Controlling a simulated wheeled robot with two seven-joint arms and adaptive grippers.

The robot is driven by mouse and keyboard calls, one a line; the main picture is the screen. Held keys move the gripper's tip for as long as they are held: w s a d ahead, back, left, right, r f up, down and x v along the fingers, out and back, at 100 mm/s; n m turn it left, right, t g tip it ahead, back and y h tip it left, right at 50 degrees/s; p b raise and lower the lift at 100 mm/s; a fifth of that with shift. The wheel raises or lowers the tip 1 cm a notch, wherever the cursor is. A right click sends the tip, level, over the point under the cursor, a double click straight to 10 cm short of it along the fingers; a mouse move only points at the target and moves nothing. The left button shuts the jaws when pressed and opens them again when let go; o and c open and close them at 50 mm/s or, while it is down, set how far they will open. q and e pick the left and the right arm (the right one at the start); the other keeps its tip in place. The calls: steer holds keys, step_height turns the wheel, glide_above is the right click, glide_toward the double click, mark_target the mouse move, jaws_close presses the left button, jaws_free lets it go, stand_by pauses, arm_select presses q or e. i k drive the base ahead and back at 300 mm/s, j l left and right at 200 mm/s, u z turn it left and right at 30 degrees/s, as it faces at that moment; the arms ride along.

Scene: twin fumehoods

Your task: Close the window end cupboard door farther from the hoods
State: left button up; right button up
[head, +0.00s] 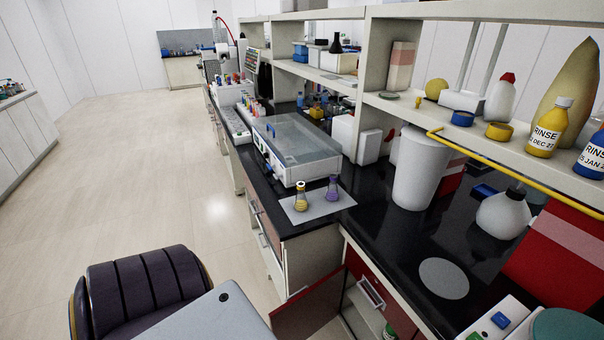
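A dark red cupboard door (308,308) stands open under the near end of the bench, swung out into the aisle. Its lower part is cut off by the bottom edge of the view. To its right the pale cupboard interior (357,316) shows, with a greenish item (388,331) partly visible inside. I cannot tell whether another cupboard door is open. Neither of my grippers is in view.
The black bench top (375,225) holds a white bin (420,170), a white jug (503,214) and two small flasks on a grey mat (310,214). Pale floor (150,190) on the left is clear. A dark ribbed padded object (140,290) fills the near left.

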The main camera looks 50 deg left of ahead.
mark_target(305, 311)
steer(key=j+z, duration=0.15)
steer(key=j, duration=0.35)
steer(key=k+j+z, duration=0.1)
steer(key=j, duration=0.4)
steer(key=k+j+z, duration=0.15)
steer(key=j, duration=0.3)
steer(key=k+j+z, duration=0.1)
steer(key=j, duration=0.4)
steer(key=k+j+z, duration=0.15)
steer(key=j, duration=0.3)
steer(key=k+j+z, duration=0.1)
steer(key=j, duration=0.35)
steer(key=k+j+z, duration=0.15)
steer(key=j, duration=0.3)
steer(key=k+j+z, duration=0.1)
steer(key=k+j, duration=0.15)
steer(key=j, duration=0.15)
